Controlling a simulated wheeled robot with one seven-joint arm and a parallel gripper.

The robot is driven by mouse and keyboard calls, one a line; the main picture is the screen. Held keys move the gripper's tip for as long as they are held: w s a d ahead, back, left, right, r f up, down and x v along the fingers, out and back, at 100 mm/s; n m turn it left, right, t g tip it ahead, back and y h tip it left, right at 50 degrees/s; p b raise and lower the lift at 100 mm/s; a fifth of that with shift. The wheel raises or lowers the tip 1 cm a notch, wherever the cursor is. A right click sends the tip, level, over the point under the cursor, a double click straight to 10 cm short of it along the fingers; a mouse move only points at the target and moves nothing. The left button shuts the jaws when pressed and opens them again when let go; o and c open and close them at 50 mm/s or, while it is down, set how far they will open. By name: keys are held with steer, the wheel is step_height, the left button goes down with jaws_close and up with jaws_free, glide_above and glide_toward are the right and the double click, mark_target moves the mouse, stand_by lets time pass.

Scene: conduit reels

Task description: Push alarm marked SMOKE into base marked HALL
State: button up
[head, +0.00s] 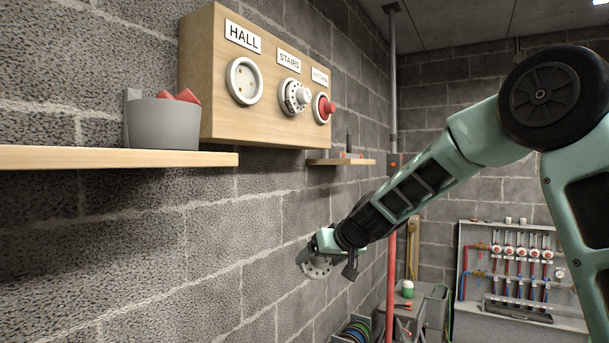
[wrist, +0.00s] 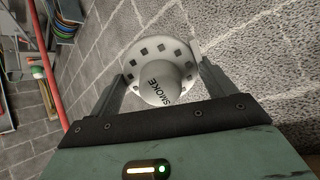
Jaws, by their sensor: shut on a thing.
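The alarm marked SMOKE (wrist: 160,72) is a pale round disc with dark square slots around a domed centre. It sits between the two fingers of my gripper (wrist: 165,85), which is shut on it. In the head view the alarm (head: 318,268) shows below my gripper (head: 328,252), in front of the block wall. The base marked HALL (head: 244,81) is an empty white ring socket at the left of the wooden board, under its label. It is above and left of my gripper, well apart from it.
The wooden board (head: 215,125) also bears a white unit (head: 295,97) under STAIRS and a red one (head: 324,108) under a hard-to-read label. A shelf (head: 110,158) with a grey tub (head: 165,125) juts out at left. A small shelf (head: 340,161) and red pipe (head: 390,270) stand nearby.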

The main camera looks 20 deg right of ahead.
steer(key=r, duration=0.4)
steer(key=r+t+y, duration=0.1)
steer(key=r, duration=0.2)
steer(key=r+n+t+y, duration=0.1)
steer(key=r, duration=0.3)
steer(key=shift+w+a+r, duration=0.25)
steer(key=shift+w+r, duration=0.05)
steer(key=shift+w, duration=0.1)
steer(key=s+a+r+n+t+y+p, duration=0.1)
steer(key=s+a+r+n+y, duration=0.2)
steer(key=r, duration=1.2)
steer(key=s+a+r+t+y, duration=0.25)
steer(key=s+a+r, duration=0.2)
steer(key=r, duration=1.15)
steer(key=p+x, duration=0.7)
steer(key=x, duration=0.2)
steer(key=shift+w+f+g+y, duration=0.15)
steer(key=shift+f+g+y, duration=0.15)
steer(key=shift+g+y, duration=0.05)
steer(key=shift+a+f+b, duration=0.1)
steer(key=shift+a+b, duration=0.05)
steer(key=shift+b, duration=0.9)
steer(key=shift+x, duration=0.9)
